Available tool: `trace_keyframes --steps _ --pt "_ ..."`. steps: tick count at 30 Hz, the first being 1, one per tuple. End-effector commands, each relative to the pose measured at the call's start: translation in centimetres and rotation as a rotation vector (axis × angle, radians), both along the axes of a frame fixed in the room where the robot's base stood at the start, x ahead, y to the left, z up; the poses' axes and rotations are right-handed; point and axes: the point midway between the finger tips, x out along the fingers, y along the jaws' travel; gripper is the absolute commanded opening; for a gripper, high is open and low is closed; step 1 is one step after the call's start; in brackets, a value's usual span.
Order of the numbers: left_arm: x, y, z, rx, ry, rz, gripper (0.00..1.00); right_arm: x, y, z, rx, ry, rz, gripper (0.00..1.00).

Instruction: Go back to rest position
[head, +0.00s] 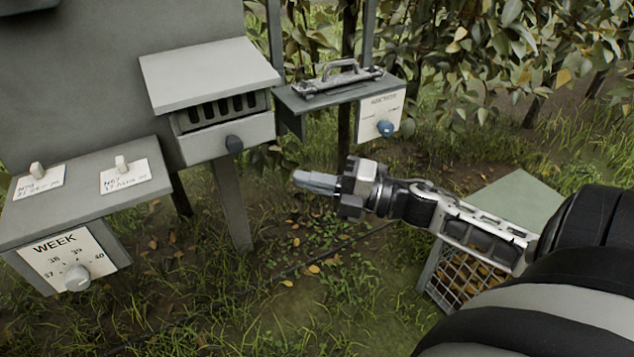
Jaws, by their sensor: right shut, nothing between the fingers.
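My right arm comes in from the right edge of the head view. Its gripper (316,182) is shut and empty, pointing left over the grass. It hangs in the air in front of the boxes on posts, apart from all of them. My left gripper does not show.
Behind are a slatted box (223,110) with a dark knob and a shelf box with a blue knob (385,128). A green-topped mesh crate (510,200) stands at right, partly behind my arm.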

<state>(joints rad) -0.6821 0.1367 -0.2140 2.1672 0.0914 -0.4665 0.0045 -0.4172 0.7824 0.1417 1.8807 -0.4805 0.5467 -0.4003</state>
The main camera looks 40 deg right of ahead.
Motion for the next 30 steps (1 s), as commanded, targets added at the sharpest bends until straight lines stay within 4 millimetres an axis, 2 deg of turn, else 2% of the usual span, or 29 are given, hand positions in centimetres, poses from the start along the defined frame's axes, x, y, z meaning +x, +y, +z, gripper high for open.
trace_keyframes --steps 4,12,14,17,20,21,24,27,30 --pt "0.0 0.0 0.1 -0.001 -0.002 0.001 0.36 -0.8 -0.5 -0.1 -0.001 0.001 0.000 0.00" --pt "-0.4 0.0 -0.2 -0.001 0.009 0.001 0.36 -0.9 -0.5 -0.2 0.015 0.009 -0.009 0.00" --pt "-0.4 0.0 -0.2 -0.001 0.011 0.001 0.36 -1.1 -0.2 -0.9 0.074 0.047 -0.039 0.00" --pt "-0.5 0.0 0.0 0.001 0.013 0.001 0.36 -1.6 1.0 -3.4 0.292 0.198 -0.160 0.00" --pt "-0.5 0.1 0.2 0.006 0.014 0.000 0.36 -3.3 3.5 -7.7 0.621 0.455 -0.334 0.00" --pt "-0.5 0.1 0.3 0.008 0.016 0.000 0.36 -4.3 5.0 -9.5 0.756 0.572 -0.401 0.00" --pt "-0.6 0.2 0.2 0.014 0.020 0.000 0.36 -7.1 9.0 -13.0 1.035 0.845 -0.536 0.00" --pt "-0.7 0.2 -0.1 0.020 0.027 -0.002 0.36 -9.4 12.7 -14.9 1.218 1.052 -0.617 0.00" --pt "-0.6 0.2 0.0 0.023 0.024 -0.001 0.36 -11.0 15.2 -15.7 1.318 1.182 -0.661 0.00"
